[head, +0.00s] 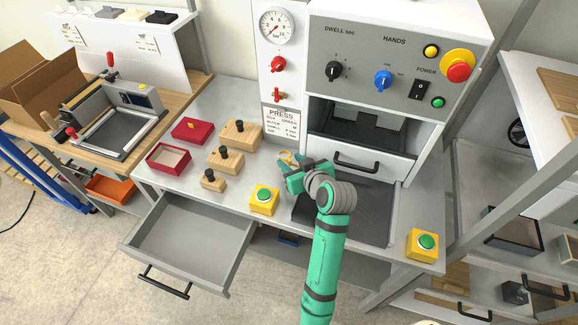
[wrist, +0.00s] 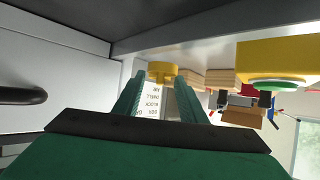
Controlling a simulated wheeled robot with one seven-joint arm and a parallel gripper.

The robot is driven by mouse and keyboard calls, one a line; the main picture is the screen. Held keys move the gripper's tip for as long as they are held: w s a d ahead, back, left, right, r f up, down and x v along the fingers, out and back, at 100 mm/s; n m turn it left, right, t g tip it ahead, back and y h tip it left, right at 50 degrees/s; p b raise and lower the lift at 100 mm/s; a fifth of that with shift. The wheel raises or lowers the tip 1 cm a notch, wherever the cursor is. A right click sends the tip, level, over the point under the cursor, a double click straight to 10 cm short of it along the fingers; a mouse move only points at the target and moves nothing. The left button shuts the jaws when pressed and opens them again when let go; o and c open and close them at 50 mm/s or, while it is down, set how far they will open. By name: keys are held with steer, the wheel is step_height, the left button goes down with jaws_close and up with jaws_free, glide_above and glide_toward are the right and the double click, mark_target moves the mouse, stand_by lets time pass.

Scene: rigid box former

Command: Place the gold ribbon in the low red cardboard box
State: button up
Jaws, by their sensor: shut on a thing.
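The low red cardboard box (head: 168,158) stands open and upright at the left of the steel worktop, with a pale inside that looks empty. The gold ribbon (head: 287,157) shows at the tip of my gripper (head: 290,165), above the worktop right of the wooden blocks. In the wrist view the gold ribbon (wrist: 162,70) sits between the ends of the two green fingers, and my gripper (wrist: 162,88) is shut on it. The fingers partly cover it. My gripper is well to the right of the box.
Several knobbed wooden blocks (head: 226,160) stand between box and gripper. A yellow button box (head: 264,200) is at the front edge. An open grey drawer (head: 190,243) juts out below. The press (head: 395,85) stands behind right.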

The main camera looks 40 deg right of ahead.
steer(key=f, duration=0.2)
steer(key=shift+w+d+f, duration=0.15)
steer(key=shift+w+f, duration=0.05)
steer(key=shift+f, duration=0.15)
steer(key=shift+w+a+f, duration=0.1)
steer(key=shift+a+f, duration=0.2)
steer(key=shift+a, duration=0.05)
steer(key=shift+s+d+f, duration=0.1)
steer(key=shift+s+d, duration=0.15)
steer(key=o, duration=1)
steer(key=shift+a, duration=0.1)
